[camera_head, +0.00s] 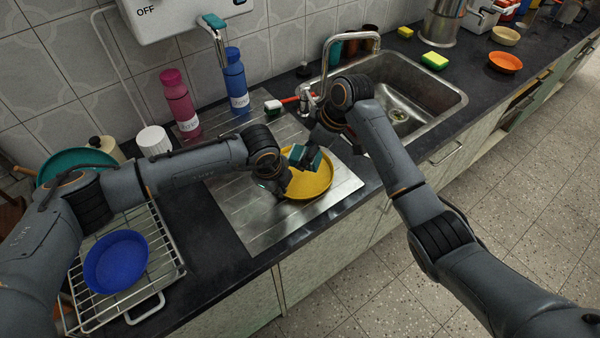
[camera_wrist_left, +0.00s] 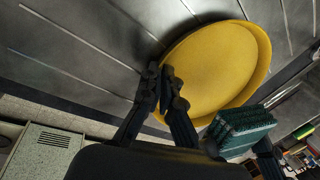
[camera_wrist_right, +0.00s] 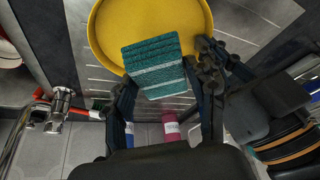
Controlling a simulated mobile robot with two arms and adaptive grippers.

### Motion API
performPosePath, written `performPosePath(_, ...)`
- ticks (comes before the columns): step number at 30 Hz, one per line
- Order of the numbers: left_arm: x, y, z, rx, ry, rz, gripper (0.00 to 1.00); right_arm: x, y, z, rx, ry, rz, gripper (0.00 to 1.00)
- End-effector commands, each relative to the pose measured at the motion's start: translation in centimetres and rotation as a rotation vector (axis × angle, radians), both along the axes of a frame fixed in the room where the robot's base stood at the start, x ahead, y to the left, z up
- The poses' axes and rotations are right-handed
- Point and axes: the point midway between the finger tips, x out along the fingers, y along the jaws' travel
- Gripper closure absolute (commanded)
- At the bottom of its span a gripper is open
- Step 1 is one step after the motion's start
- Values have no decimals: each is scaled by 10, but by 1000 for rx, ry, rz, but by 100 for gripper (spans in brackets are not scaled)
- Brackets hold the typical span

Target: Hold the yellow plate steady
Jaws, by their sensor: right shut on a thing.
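The yellow plate (camera_head: 310,184) lies on the ribbed steel drainboard (camera_head: 235,215) left of the sink. My left gripper (camera_head: 280,190) is at the plate's left edge. In the left wrist view its fingers (camera_wrist_left: 166,90) are close together with the plate's rim (camera_wrist_left: 215,75) between them. My right gripper (camera_wrist_right: 165,82) is shut on a teal sponge (camera_wrist_right: 155,62), which it holds over the plate. The sponge also shows in the left wrist view (camera_wrist_left: 240,130).
A wire rack (camera_head: 168,262) with a blue plate (camera_head: 116,262) stands at the left. Pink (camera_head: 180,100) and blue (camera_head: 236,82) bottles stand against the wall behind the drainboard. The sink (camera_head: 420,100) with its tap (camera_head: 327,62) is to the right. The counter's front edge is close to the plate.

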Motion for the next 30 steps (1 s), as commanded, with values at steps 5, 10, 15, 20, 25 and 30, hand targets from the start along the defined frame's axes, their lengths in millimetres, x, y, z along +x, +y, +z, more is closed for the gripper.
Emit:
performPosePath(5,0,0,0,0,0,0,100,0,0,0,0,0,0,70)
performPosePath(10,0,0,1,0,-1,0,68,0,0,0,0,0,0,70)
performPosePath(15,0,0,0,0,-1,0,68,0,0,0,0,0,0,70)
performPosePath(20,-1,0,3,0,0,0,68,0,0,0,0,0,0,70)
performPosePath(25,-5,3,25,-2,-2,-1,68,0,0,0,0,0,0,70)
performPosePath(30,-13,8,61,-2,-4,-1,68,0,0,0,0,0,0,70)
